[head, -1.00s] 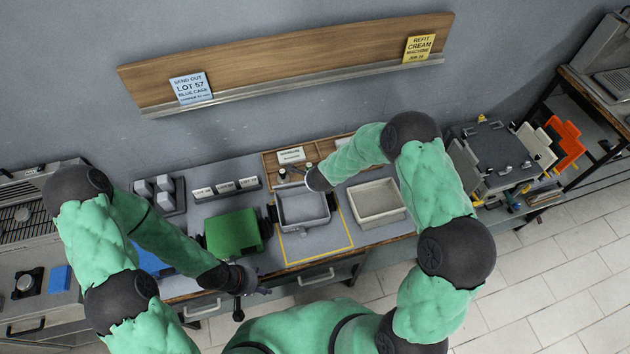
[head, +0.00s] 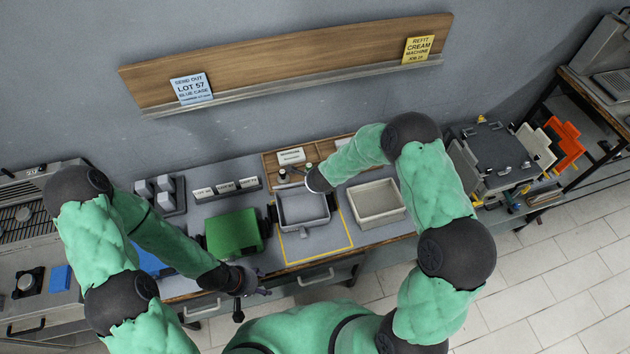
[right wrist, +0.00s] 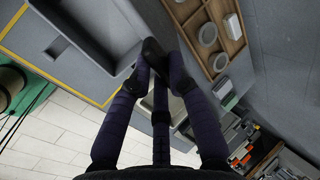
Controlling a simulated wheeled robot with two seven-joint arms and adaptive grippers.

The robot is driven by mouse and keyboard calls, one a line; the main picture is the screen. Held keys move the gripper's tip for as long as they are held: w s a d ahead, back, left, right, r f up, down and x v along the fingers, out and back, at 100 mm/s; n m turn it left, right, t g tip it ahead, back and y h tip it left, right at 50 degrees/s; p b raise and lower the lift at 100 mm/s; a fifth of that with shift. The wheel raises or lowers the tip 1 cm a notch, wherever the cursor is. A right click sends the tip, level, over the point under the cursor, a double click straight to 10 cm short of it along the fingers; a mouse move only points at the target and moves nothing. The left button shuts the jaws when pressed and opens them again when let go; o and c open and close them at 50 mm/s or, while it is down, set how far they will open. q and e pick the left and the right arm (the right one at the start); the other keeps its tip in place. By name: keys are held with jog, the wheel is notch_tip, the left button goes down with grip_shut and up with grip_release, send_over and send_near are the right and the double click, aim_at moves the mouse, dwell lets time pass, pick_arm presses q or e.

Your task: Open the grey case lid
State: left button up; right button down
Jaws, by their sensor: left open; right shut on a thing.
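The grey case (head: 303,224) sits in a yellow-outlined area of the bench in the head view. It shows a hollow grey inside with a raised rim. My right gripper (right wrist: 152,62) is at its far right corner, fingers closed together at the edge of the grey case (right wrist: 75,38) in the right wrist view. The gripped part, which I take to be the lid edge, is mostly hidden by the fingers. In the head view my right forearm and wrist hide that gripper. My left gripper (head: 257,287) is open and empty, low in front of the bench, away from the case.
A closed green case (head: 233,233) stands just left of the grey case. A beige bin (head: 377,204) stands to its right. A wooden tray (head: 273,170) with small items is behind, also in the right wrist view (right wrist: 222,50). A blue case is partly hidden by my left arm.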

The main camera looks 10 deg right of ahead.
aim_at(299, 184)
pick_arm(q)
jog(key=shift+f, duration=0.1)
jog(key=c, duration=0.7)
jog(key=shift+s+f+n, duration=0.1)
jog(key=shift+f+n, duration=0.2)
grip_shut()
jog(key=w+d+f+n+g+h, duration=0.45)
jog(key=d+f+n+h, duration=0.2)
jog(key=n, duration=0.85)
jog(key=w+d+r+n+t+h, duration=0.2)
jog(key=w+r+n+t+h, duration=0.15)
jog(key=w+n, duration=0.45)
jog(key=w+d+r+n+t+h, duration=0.2)
jog(key=w+r+n+t+h, duration=0.25)
jog(key=w, duration=0.55)
jog(key=w+d+r+n, duration=0.1)
jog(key=w+d, duration=0.4)
jog(key=d, duration=0.5)
jog(key=shift+r+n, duration=0.35)
jog(key=shift+r, duration=0.3)
